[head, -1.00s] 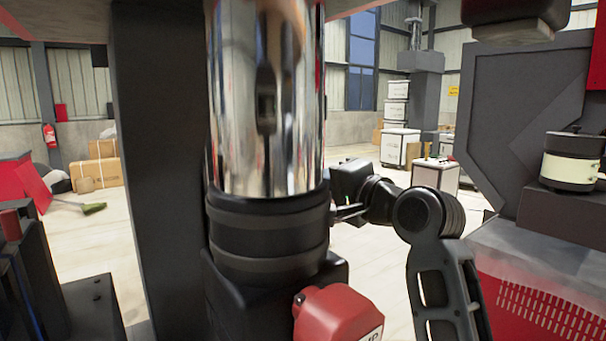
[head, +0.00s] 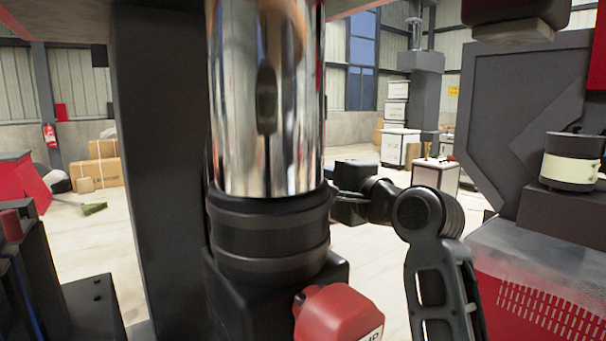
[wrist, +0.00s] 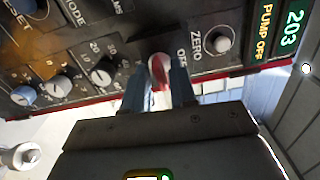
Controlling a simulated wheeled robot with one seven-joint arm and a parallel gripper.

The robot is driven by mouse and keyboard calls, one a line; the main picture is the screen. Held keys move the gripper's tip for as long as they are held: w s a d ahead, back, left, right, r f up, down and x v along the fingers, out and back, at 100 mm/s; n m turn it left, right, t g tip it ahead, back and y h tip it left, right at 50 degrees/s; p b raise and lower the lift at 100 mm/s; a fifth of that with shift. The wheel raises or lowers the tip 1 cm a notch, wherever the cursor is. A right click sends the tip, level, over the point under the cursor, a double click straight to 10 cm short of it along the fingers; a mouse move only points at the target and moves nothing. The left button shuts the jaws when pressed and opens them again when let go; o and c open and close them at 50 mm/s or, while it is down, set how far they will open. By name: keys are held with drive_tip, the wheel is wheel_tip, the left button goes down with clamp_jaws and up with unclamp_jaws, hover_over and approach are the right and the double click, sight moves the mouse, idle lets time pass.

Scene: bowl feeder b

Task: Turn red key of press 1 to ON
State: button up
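In the wrist view a small red key (wrist: 161,72) in a pale round mount is on a dark control panel (wrist: 95,45). My gripper (wrist: 158,78) is open, with one blue-grey finger on each side of the key. A gap seems to show between the fingers and the key. The lettering beside the key is partly covered, and I cannot read an ON mark or a press number. A display (wrist: 279,35) on the panel reads "203" and "PUMP OFF". In the head view my gripper's fingers are hidden behind a shiny column.
The shiny steel column (head: 265,100) with a black collar and a red box (head: 338,314) below it block the head view's middle. Around the key are a ZERO button (wrist: 223,41) and several knobs (wrist: 62,84). A red perforated machine (head: 530,300) stands at right.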

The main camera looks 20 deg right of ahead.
drive_tip(key=shift+o, duration=1)
drive_tip(key=v, duration=0.7)
drive_tip(key=shift+s, duration=0.1)
